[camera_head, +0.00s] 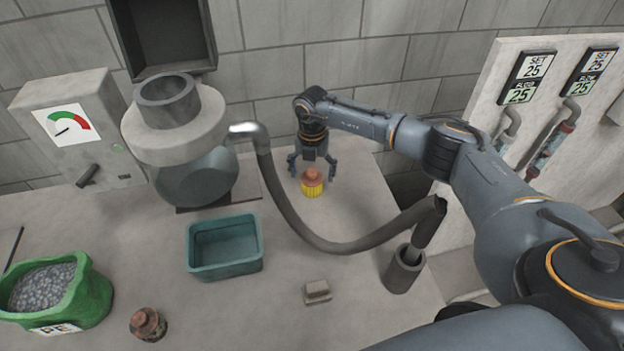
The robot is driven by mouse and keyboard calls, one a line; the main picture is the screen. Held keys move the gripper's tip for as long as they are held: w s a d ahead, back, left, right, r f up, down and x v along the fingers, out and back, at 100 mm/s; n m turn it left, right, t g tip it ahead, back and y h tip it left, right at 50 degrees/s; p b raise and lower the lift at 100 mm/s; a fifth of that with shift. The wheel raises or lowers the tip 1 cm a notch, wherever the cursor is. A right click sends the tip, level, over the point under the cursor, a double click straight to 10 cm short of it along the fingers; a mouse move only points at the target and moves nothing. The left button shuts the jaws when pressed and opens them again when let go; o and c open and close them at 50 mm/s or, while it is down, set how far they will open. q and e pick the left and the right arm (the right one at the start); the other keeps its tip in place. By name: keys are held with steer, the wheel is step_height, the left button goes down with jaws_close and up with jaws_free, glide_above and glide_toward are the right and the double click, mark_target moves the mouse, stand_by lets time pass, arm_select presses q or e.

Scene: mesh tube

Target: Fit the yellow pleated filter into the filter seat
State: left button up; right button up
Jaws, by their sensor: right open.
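The yellow pleated filter (312,189) stands upright on the grey table, with an orange-brown cap (312,174) on top. My right gripper (312,172) is above it, pointing down, with its fingers open on either side of the cap. I cannot tell whether the fingers touch it. A grey rounded housing (196,178) with an open round collar (168,100) on top stands at the left; it may be the filter seat, but its inside is mostly dark. My left gripper is not in view.
A dark hose (330,243) runs from the housing to a grey cup (404,268). A teal bin (225,268), a small light block (317,291), a brown knob-like part (148,324) and a green gravel bag (90,300) stand in front. A gauge box (75,125) is left.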

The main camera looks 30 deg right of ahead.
steer(key=shift+f, duration=0.4)
steer(key=c, duration=1.3)
steer(key=shift+o, duration=0.2)
steer(key=shift+r, duration=0.15)
steer(key=shift+r, duration=0.6)
steer(key=s+a+r+b, duration=0.3)
steer(key=s+r+b, duration=0.1)
steer(key=s+r, duration=0.7)
steer(key=s, duration=0.2)
steer(key=shift+s+a+r+b, duration=0.25)
steer(key=shift+s+r+b, duration=0.05)
steer(key=shift+b, duration=0.1)
